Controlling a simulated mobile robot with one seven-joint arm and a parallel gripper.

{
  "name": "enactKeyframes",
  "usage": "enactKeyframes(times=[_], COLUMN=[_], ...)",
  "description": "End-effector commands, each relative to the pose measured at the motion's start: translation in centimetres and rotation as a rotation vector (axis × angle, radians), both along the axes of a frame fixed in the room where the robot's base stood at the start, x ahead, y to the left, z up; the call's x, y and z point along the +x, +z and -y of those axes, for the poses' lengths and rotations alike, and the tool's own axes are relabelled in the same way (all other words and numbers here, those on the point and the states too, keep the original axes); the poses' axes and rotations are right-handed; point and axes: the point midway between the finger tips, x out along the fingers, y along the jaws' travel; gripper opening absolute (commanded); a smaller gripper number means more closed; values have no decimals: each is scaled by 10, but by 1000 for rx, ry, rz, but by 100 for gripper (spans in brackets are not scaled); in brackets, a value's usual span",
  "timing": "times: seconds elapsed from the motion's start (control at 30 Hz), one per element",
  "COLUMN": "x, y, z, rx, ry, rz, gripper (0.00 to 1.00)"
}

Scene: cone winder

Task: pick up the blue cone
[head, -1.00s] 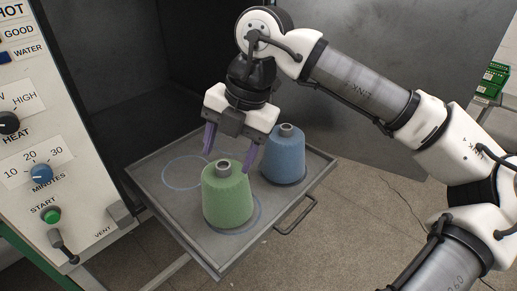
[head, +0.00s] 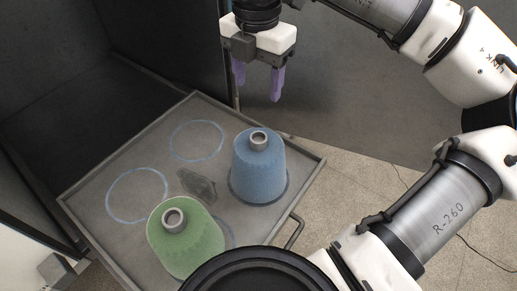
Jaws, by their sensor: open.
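The blue cone (head: 259,170) stands upright on the right part of a grey tray (head: 110,264), with a grey tube end showing at its top. My gripper (head: 257,87) is open and empty, its purple fingers pointing down. In the picture it is above the blue cone and apart from it. A green cone (head: 186,238) stands at the tray's front, to the left of the blue one. Its lower right is partly hidden by a dark round part in front.
Two empty marked circles (head: 197,141) show on the tray, with a dark stain (head: 197,185) near its middle. A handle (head: 294,231) sticks out at the tray's right edge. Dark cabinet walls (head: 165,50) rise behind and left. Speckled floor lies right.

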Motion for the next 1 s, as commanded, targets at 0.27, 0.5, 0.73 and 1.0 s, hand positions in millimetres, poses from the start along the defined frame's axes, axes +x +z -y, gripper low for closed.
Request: enactKeyframes(times=[0.27, 0.5, 0.73, 1.0], x=[-1, -1, -2, -2], y=[-48, -80, -96, -131], z=[0, 0, 1, 2], rx=[2, 2, 4, 3], ry=[2, 2, 3, 1], rz=[-5, -2, -4, -2], gripper=[60, 60, 60, 60])
